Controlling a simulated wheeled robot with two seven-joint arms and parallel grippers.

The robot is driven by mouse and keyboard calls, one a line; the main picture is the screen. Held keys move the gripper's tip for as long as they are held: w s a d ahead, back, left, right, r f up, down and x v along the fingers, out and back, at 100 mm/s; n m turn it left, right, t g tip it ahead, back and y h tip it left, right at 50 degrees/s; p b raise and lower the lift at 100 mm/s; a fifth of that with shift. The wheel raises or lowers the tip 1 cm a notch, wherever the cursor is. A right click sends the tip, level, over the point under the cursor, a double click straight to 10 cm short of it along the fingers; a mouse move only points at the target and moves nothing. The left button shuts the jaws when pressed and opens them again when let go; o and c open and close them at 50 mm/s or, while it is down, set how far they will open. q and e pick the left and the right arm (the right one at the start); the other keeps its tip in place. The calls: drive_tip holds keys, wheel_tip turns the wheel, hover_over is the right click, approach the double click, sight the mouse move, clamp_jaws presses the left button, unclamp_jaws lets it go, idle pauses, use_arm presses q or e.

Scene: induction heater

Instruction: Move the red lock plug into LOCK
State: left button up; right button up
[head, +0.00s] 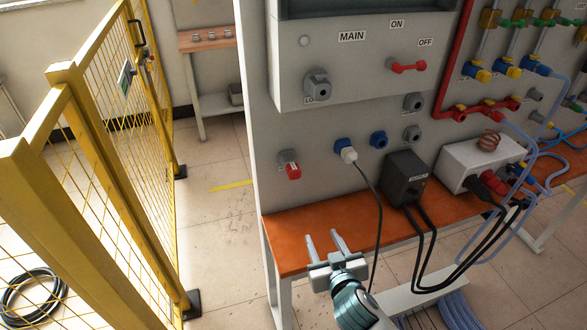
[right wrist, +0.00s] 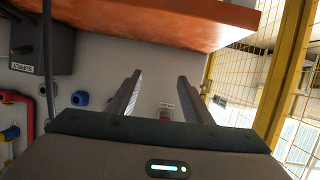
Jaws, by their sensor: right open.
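The red lock plug (head: 293,171) sits in a grey socket (head: 286,157) low on the left of the grey panel. The grey LOCK socket (head: 317,86) is higher up, its label partly hidden; no plug shows in it. My right gripper (head: 323,235) is open and empty, in front of the orange shelf and below the red plug, apart from it. In the right wrist view the picture is turned over; the red plug (right wrist: 164,116) shows small and distant between the open fingers (right wrist: 159,76). My left gripper is not in view.
A blue socket holds a white plug (head: 349,154) with a hanging black cable right of the red plug. A black box (head: 406,180) with cables stands on the orange shelf (head: 300,245). A yellow fence (head: 105,190) stands left, with open floor between.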

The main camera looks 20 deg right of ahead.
sight(296, 176)
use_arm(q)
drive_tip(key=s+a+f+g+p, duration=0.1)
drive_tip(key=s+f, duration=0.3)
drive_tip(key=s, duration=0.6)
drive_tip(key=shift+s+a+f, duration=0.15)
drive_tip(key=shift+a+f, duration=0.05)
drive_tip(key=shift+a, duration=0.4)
use_arm(e)
drive_tip(key=w+a+r+t+y, duration=0.1)
drive_tip(key=w+a+r+t, duration=0.2)
drive_tip(key=r, duration=0.8)
drive_tip(key=shift+w+r+n+t+y, duration=0.3)
drive_tip(key=shift+w+r+t+y, duration=0.1)
drive_tip(key=shift+w, duration=0.4)
drive_tip(key=shift+w, duration=0.1)
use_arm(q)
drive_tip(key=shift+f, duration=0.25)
use_arm(e)
drive_tip(key=shift+w+a, duration=0.2)
drive_tip(key=shift+w, duration=4.2)
clamp_jaws()
drive_tip(key=shift+s+f, duration=0.1)
drive_tip(key=shift+s, duration=0.05)
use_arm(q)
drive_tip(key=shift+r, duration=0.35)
use_arm(e)
drive_tip(key=shift+s+d, duration=0.1)
drive_tip(key=shift+s, duration=2.75)
